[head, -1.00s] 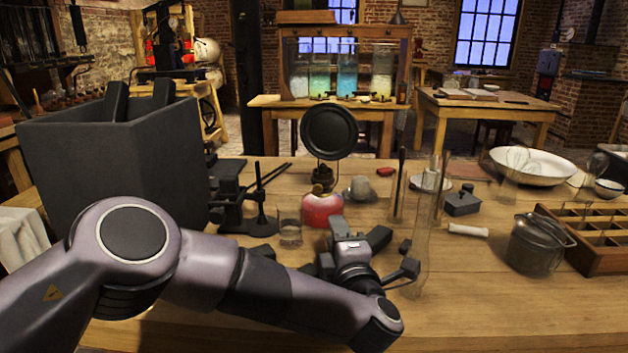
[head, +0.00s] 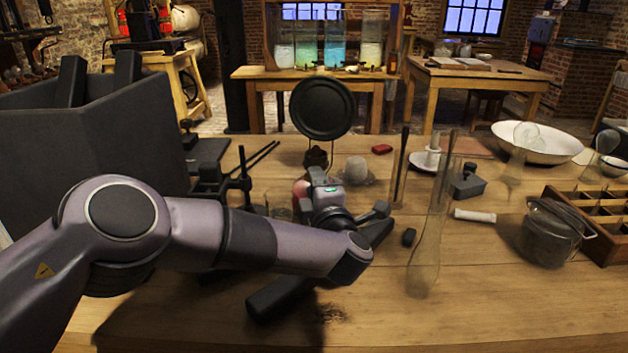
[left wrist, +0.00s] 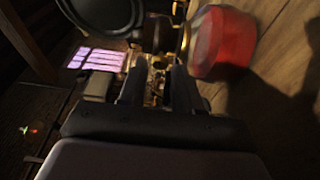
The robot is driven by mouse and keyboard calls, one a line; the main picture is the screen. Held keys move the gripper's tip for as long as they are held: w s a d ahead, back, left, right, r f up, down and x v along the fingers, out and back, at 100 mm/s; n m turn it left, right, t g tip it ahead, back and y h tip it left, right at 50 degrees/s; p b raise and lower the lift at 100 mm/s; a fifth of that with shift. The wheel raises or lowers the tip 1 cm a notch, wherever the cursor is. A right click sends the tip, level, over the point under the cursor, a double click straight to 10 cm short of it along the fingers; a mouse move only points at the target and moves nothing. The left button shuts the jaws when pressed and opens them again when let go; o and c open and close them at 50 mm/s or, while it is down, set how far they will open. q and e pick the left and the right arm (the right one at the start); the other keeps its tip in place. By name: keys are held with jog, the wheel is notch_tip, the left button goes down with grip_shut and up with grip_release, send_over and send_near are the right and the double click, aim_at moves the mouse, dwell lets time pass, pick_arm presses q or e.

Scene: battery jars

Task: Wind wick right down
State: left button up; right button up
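The lamp stands near the middle of the table. In the head view its dark burner (head: 316,157) shows, but its red oil font (head: 299,188) is mostly hidden behind my left gripper. A round black disc (head: 321,107) stands up behind the burner. In the left wrist view the red font (left wrist: 222,42) is at the upper right and brass burner parts (left wrist: 158,70) show between the fingers. My left gripper (left wrist: 158,82) has its fingers apart, close to the burner. The wick knob is too dark to make out, and contact cannot be told. My right gripper is not in view.
A tall glass chimney (head: 428,245) and thin upright rods (head: 400,168) stand right of the lamp. A black stand (head: 243,178) is to the left, near a large dark box (head: 120,150). A lidded pot (head: 550,232) is at the right.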

pick_arm(q)
jog(key=shift+x, duration=1)
